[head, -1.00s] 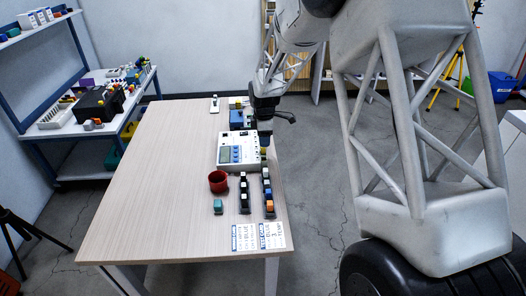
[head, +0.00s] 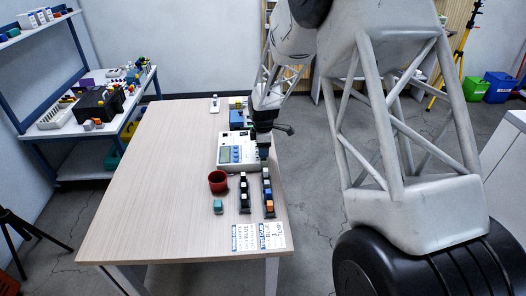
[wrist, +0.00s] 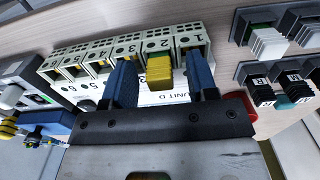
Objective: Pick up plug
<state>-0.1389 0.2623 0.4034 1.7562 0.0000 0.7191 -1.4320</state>
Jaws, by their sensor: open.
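A yellow plug (wrist: 159,72) sits in the slot marked 2 of the white unit (wrist: 95,65), which is labelled UNIT D and has a row of numbered slots. My gripper (wrist: 158,60) is open, with its two blue fingers on either side of the yellow plug and a gap showing to each side. In the head view my gripper (head: 263,150) is low over the right end of the white unit (head: 226,152). The yellow plug is hidden there behind my gripper.
Two dark strips of plugs (head: 244,196) (head: 268,204), a red cup (head: 218,182) and a teal block (head: 218,207) stand in front of the unit. Blue gear (head: 237,119) is behind it. Printed cards (head: 244,237) lie near the front edge. The table's left side is clear.

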